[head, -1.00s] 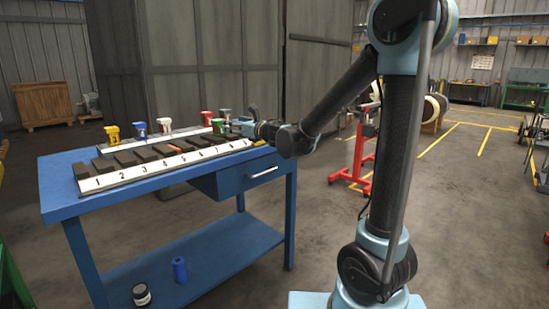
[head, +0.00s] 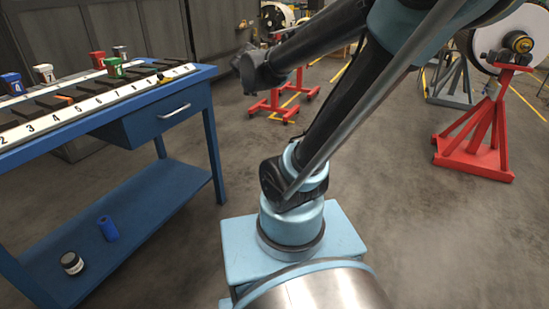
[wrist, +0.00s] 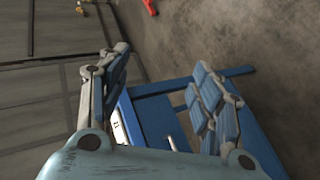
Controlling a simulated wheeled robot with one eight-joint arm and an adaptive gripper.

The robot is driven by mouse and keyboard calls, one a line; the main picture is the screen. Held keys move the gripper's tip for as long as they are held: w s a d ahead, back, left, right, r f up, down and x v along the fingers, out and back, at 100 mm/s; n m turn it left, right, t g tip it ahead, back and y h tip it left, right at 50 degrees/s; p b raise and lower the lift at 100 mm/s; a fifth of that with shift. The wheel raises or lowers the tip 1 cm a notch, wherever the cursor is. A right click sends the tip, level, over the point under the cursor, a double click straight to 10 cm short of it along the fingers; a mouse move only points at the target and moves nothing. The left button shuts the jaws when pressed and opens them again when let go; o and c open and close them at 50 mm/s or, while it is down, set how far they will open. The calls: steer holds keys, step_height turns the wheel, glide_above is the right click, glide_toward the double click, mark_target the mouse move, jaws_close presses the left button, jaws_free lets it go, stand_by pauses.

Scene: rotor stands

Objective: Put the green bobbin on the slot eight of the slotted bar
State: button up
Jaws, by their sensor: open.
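The green bobbin (head: 114,68) stands upright at the far side of the slotted bar (head: 98,97), toward its higher-numbered end in the head view. I cannot tell for sure which slot it is at. My gripper (wrist: 160,88) is open and empty in the wrist view, with its jointed fingers spread wide. It is away from the bobbin, over the floor side of the blue workbench (head: 182,85). In the head view its fingers cannot be made out.
Blue (head: 12,84), red (head: 97,60) and white (head: 44,73) bobbins stand behind the bar. A blue cylinder (head: 108,229) and a dark jar (head: 72,263) sit on the lower shelf. Red stands (head: 478,140) are at the right. The floor between is clear.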

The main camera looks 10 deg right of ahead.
steer(key=s+d+f+m+g+y, duration=0.1)
steer(key=s+f+m+g, duration=0.4)
steer(key=s, duration=0.8)
steer(key=s+d+f+m+g+y, duration=0.1)
steer(key=s+f+m+g, duration=0.3)
steer(key=s+f+m, duration=0.5)
steer(key=s+f, duration=0.2)
steer(key=s, duration=0.2)
steer(key=shift+s+f+g+y, duration=0.3)
steer(key=shift+s+g, duration=0.1)
steer(key=shift+w, duration=0.15)
steer(key=shift+w+a+f, duration=0.1)
steer(key=shift+w+f, duration=0.1)
steer(key=shift+w, duration=0.15)
